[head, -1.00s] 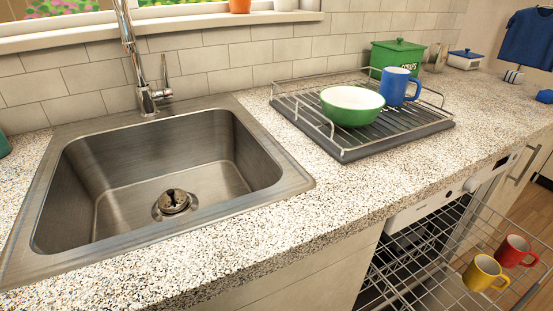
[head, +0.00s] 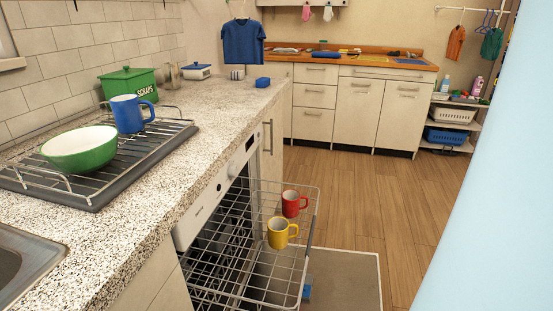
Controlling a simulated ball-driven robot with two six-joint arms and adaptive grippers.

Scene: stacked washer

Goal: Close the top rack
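The dishwasher (head: 214,208) is built in under the granite counter, with its front open. Its wire top rack (head: 262,291) is pulled out to the right over the floor. A red mug (head: 294,204) and a yellow mug (head: 279,234) stand in the rack near its outer end. Part of the rack's near side is cut off by the bottom edge of the head view. Neither of my grippers is in view.
On the counter (head: 150,225) stand a drying rack (head: 95,190) with a green bowl (head: 80,149) and a blue mug (head: 130,113), and a green scraps bin (head: 128,84). A pale blue surface (head: 500,200) fills the right edge.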

